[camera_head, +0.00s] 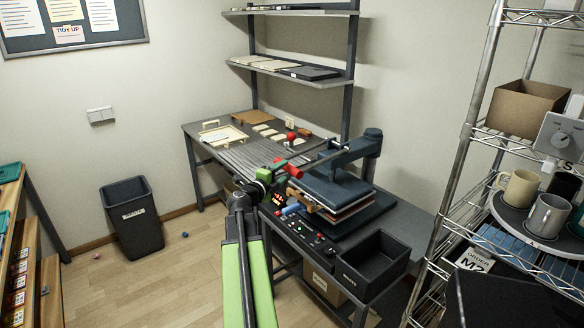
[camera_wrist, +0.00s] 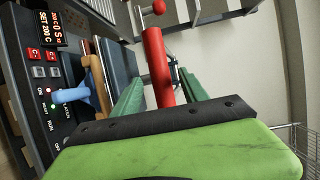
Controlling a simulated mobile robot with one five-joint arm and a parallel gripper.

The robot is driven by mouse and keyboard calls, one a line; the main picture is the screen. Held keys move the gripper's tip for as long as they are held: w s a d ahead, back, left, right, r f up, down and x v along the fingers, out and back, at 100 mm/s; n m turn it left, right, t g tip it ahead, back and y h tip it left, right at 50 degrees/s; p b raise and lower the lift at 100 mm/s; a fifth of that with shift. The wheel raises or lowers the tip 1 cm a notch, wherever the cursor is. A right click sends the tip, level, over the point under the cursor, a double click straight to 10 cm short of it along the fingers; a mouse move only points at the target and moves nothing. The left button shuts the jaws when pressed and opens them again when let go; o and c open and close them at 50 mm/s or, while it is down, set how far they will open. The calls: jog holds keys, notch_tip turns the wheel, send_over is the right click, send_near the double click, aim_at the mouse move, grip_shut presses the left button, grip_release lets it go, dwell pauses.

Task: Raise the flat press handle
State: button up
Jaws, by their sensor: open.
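The flat press (camera_head: 335,188) stands on the dark bench, its dark upper plate low over a layered stack. Its lever runs from the rear post towards the front left and ends in a red handle (camera_head: 292,169). In the wrist view the red handle (camera_wrist: 158,65) is a long cylinder between my two green fingers. My gripper (camera_head: 274,170) is open at the handle, with a finger on either side of it in the wrist view (camera_wrist: 161,92). I cannot tell whether either finger touches it. The handle's near end is hidden behind my gripper's dark edge.
A blue handle (camera_wrist: 72,95) juts from beside the control panel (camera_wrist: 50,70), left of my gripper. A black open bin (camera_head: 375,265) sits at the bench's front right. A wire rack (camera_head: 465,150) with mugs stands at right. The floor at left is mostly clear.

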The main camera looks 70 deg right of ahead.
jog(key=s+d, duration=0.1)
jog(key=d, duration=0.6)
jog(key=shift+d+f, duration=0.25)
jog(key=shift+s, duration=0.1)
grip_shut()
dwell(0.9)
